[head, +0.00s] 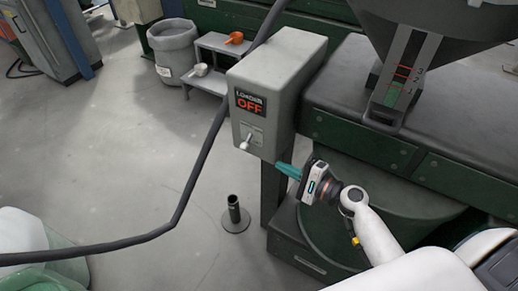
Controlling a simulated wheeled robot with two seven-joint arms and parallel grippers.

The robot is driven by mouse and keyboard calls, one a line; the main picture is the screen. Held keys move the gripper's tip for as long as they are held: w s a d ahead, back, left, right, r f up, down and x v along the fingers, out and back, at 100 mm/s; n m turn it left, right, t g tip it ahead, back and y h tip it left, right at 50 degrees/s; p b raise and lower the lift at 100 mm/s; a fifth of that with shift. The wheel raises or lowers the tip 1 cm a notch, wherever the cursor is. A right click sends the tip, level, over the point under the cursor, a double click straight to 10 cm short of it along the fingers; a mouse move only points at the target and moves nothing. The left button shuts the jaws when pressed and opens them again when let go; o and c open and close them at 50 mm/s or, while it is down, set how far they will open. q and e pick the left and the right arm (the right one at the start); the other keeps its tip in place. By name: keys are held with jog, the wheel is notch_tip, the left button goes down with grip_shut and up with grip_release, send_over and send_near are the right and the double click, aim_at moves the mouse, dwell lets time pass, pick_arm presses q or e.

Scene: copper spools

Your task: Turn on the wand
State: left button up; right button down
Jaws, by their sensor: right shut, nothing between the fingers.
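A grey control box (275,95) stands on a post, with a black display reading "LOADER OFF" (250,102) in red letters for OFF. Below the display is a small toggle switch with a pale knob (246,144), which points down and outward. My right gripper (281,167) has teal fingertips and is shut and empty, just right of and below the switch, apart from it. A black hose (196,165) passes left of the box and runs to the lower left. No wand can be clearly made out. My left gripper is not in view.
A short black tube on a round base (235,214) stands on the floor below the box. A dark green machine (400,150) with a hopper (455,25) fills the right. A grey bin (174,48) and a small step shelf (216,45) stand behind.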

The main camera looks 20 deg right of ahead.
aim_at(259, 150)
jog(key=shift+w+d+r+m+t, duration=0.1)
jog(key=shift+w+d+m+t, duration=0.2)
jog(key=shift+d+m, duration=0.2)
jog(key=p+x, duration=0.2)
jog(key=x, duration=0.6)
jog(key=shift+w+a, duration=0.15)
jog(key=shift+w, duration=0.2)
jog(key=shift+w+a, duration=0.35)
jog(key=shift+w, duration=0.2)
